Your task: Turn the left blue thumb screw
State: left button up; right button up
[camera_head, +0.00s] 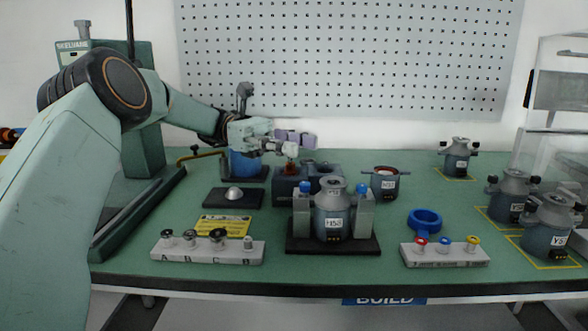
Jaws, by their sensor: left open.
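The left blue thumb screw (305,187) sits on top of the left grey post of a fixture (332,245) with a dark base. A second blue thumb screw (361,188) tops the right post. A grey stator housing (333,222) with a white label stands upright between the posts. My left gripper (287,150) is open, behind and above the left blue thumb screw and slightly to its left, apart from it. It is over a dark block (287,187) with a reddish part on top. My right gripper is not in view.
A labelled rack (208,253) with dark knobs stands at front left, and a rack (445,257) with coloured knobs at front right. A blue ring (425,219) lies behind the latter. Several grey housings (513,195) stand at right. Bare green table (400,285) shows along the front.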

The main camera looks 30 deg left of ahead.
pick_arm(q)
jog(key=shift+r, duration=1.45)
jog(key=shift+c, duration=0.3)
